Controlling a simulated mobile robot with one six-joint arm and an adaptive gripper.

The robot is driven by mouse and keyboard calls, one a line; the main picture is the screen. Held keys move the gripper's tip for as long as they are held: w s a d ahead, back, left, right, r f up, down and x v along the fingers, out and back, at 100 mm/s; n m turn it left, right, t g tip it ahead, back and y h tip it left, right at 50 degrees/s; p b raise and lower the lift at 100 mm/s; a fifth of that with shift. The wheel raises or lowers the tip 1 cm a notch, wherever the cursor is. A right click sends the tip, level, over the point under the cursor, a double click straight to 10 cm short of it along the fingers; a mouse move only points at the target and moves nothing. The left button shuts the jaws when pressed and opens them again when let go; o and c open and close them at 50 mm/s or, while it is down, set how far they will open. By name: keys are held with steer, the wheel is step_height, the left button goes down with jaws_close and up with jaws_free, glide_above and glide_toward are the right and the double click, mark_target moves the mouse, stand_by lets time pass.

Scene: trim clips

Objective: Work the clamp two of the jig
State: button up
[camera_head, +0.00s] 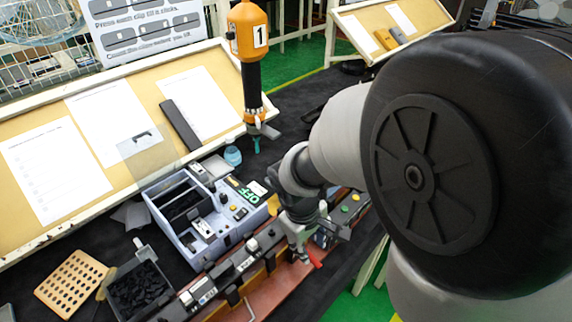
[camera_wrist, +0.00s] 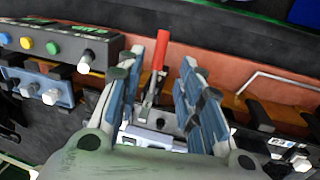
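A toggle clamp with a red handle (camera_wrist: 159,48) stands upright on the jig in the wrist view. Its metal lever (camera_wrist: 149,92) runs down from the red grip to a pale base. My gripper (camera_wrist: 162,66) is open, with one finger on each side of the handle in that picture; I cannot tell how deep the handle sits between them. In the head view my gripper (camera_head: 306,222) is over the jig rail (camera_head: 232,268), and the red handle (camera_head: 315,260) shows just below it. The clamp's number cannot be read.
A control box (camera_wrist: 60,46) with coloured buttons is close on the left in the wrist view. A hanging orange screwdriver (camera_head: 248,35) and a blue-grey bin box (camera_head: 195,222) stand near my arm. A black clip bin (camera_head: 138,288) is at the lower left.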

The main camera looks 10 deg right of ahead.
mark_target(311, 256)
steer(key=f, duration=0.2)
steer(key=f+b, duration=0.1)
steer(key=f, duration=0.1)
steer(key=d+f, duration=0.1)
steer(key=f, duration=0.1)
steer(key=shift+w+f+b, duration=0.25)
steer(key=shift+w+b, duration=0.1)
steer(key=shift+b, duration=0.05)
jaws_close()
stand_by(0.4)
